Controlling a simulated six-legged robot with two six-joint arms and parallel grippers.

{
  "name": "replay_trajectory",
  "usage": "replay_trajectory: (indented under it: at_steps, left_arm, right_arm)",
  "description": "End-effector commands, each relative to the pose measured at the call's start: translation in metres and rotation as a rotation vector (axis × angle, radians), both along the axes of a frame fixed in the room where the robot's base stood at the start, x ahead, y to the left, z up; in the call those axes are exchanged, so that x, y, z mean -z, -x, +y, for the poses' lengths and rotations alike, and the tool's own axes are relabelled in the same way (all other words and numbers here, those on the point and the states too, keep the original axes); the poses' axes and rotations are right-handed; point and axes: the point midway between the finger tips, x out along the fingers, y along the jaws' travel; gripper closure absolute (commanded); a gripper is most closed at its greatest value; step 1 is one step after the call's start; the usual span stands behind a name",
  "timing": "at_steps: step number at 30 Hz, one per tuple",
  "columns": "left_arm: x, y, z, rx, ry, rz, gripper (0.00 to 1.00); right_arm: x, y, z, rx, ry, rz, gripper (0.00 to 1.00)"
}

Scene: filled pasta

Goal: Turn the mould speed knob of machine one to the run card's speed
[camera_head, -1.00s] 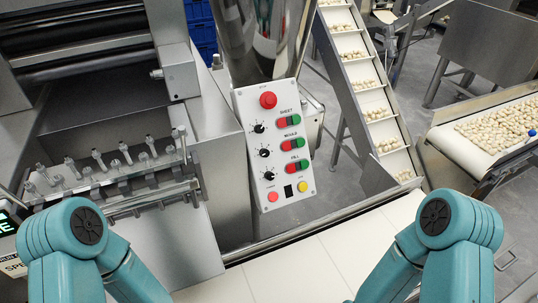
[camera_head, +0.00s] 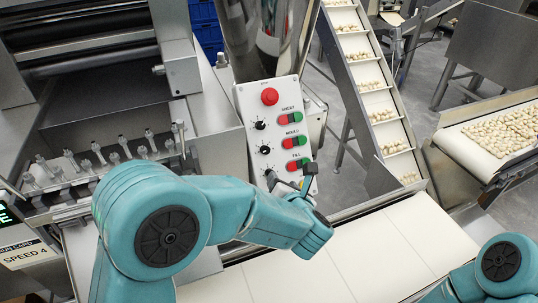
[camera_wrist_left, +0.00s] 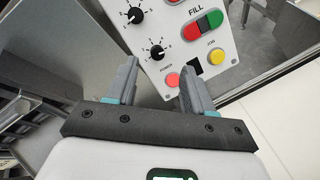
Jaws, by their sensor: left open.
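The control panel (camera_head: 246,98) is white, with three black knobs in a column. The middle one, the mould speed knob (camera_head: 265,150), is level with the MOULD buttons; it appears to be the upper knob in the left wrist view (camera_wrist_left: 136,16). The run card (camera_head: 28,256) at the left edge reads SPEED 4. My left gripper (camera_head: 291,177) is open in front of the panel's lower part. In the left wrist view its fingers (camera_wrist_left: 158,67) point at the panel, below the lowest knob (camera_wrist_left: 157,52), with nothing between them. My right gripper is out of view.
Red and green button pairs (camera_head: 292,142) sit right of the knobs. A red stop button (camera_head: 270,97) is above, and red and yellow buttons are low on the panel. A steel cylinder rises behind the panel. A pale conveyor belt (camera_head: 345,265) runs below.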

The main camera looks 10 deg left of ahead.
Motion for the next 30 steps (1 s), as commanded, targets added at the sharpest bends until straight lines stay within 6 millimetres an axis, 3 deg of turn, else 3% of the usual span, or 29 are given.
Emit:
replay_trajectory:
  at_steps: [1, 3, 9, 14, 30]
  left_arm:
    - [-0.023, 0.004, -0.008, -0.098, 0.125, -0.084, 0.48]
    - [-0.044, 0.013, -0.013, -0.224, 0.276, -0.173, 0.48]
    - [-0.066, 0.025, -0.018, -0.384, 0.471, -0.277, 0.48]
    - [-0.059, 0.008, -0.006, -0.394, 0.478, -0.279, 0.48]
    - [-0.014, -0.086, 0.049, -0.385, 0.477, -0.278, 0.48]
  right_arm:
    - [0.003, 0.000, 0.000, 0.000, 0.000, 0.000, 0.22]
    - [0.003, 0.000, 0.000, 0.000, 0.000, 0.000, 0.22]
    - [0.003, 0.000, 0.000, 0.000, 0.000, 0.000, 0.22]
    - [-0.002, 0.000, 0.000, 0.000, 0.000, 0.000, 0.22]
    - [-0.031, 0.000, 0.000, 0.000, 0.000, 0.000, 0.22]
